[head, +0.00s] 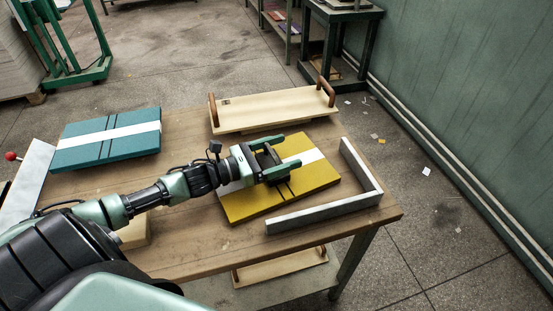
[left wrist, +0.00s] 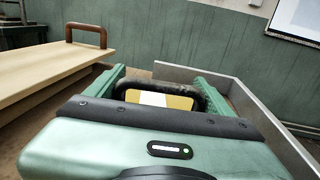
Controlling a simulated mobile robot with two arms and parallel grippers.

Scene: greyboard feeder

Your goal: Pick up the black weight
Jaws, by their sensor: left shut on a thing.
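The black weight (head: 268,158) sits between the fingers of my left gripper (head: 284,157) in the head view, over the yellow board (head: 245,205) with a white stripe. In the left wrist view, its dark arched part (left wrist: 188,90) spans between the two green fingers, with yellow and white showing through it. My left gripper (left wrist: 160,80) is shut on the weight. The fingers hide part of the weight, and I cannot tell whether it still touches the board. My right gripper is not in view.
A grey L-shaped metal fence (head: 322,212) edges the yellow board at the right. A wooden tray with brown handles (head: 270,108) stands behind. A teal board with a white stripe (head: 90,150) lies left on the wooden table (head: 200,245). A wooden block (head: 134,233) is under my forearm.

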